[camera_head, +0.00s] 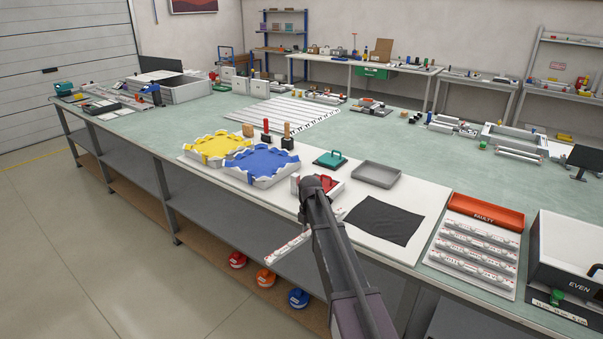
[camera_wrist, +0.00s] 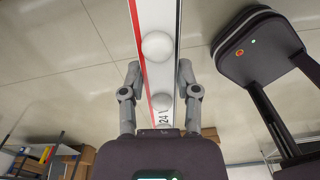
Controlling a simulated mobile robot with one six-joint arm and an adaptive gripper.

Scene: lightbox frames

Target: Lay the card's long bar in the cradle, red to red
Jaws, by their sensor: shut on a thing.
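My gripper (camera_wrist: 160,75) is shut on a long white bar (camera_wrist: 162,20) with round white domes, a red stripe along its left edge and a printed number that looks like 24. The bar runs between the two fingers and out of the top of the wrist view. In the head view the bar (camera_head: 288,245) hangs tilted in front of the table edge, over the floor side; my arm hides part of it and the gripper. I cannot tell for sure which thing is the cradle or where the card is.
A yellow padded tray (camera_head: 218,147) and a blue padded tray (camera_head: 262,164) sit on a white board. A grey tray (camera_head: 376,174), a black cloth (camera_head: 384,221) and a red-handled item (camera_head: 330,185) lie nearby.

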